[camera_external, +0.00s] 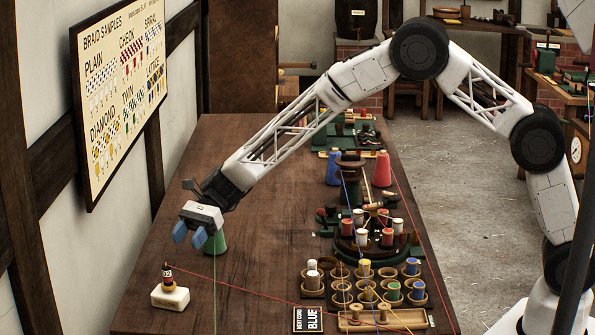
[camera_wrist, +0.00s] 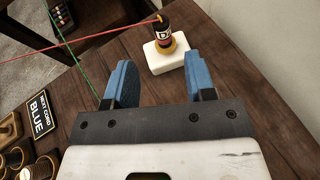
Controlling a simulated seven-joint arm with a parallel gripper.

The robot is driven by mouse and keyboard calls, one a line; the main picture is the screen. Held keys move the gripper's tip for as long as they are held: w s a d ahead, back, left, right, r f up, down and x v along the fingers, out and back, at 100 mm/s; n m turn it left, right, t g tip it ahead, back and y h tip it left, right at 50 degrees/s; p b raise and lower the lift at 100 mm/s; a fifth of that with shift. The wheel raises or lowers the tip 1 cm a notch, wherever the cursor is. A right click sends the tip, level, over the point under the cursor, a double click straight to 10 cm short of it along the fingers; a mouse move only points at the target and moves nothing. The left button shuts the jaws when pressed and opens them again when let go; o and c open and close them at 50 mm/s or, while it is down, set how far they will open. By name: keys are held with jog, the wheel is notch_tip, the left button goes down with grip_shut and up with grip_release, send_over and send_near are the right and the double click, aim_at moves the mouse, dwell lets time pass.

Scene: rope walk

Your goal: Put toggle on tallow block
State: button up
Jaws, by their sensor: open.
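The white tallow block (camera_external: 172,298) lies at the table's near left corner; the wrist view shows it beyond my fingertips (camera_wrist: 160,65). A small upright dark piece with a white label, probably the toggle (camera_external: 167,277), stands on top of it, with an orange-brown ring at its foot. In the wrist view this piece (camera_wrist: 163,35) bears a letter like D, and a red cord runs from its top. My gripper (camera_external: 189,237) is open and empty, above the table and higher than the block. In the wrist view the piece stands beyond the gap between the blue fingers (camera_wrist: 161,82).
The red cord (camera_external: 250,290) crosses the near table. Spools in cups (camera_external: 365,285) and a card reading BLUE (camera_external: 308,319) are at right. The table's middle is clear.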

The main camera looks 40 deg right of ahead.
jog(key=s+d+r+n+t+h, duration=0.1)
jog(key=s+d+r+n+h, duration=0.15)
jog(key=s+d+r, duration=0.6)
jog(key=s+d+r+n+t+h, duration=0.1)
jog(key=s+d+r+n, duration=0.2)
jog(key=d, duration=1.1)
jog(key=s+d+r+n+t+h, duration=0.15)
jog(key=s+d+r, duration=0.25)
jog(key=d+r, duration=0.6)
jog(key=s+d+f+n+t+h, duration=0.2)
jog(key=s+d+n+h, duration=0.5)
jog(key=s+d, duration=2.1)
jog(key=shift+s+d+f+t+h, duration=0.2)
jog(key=shift+s+t+h, duration=0.4)
jog(key=shift+s, duration=0.25)
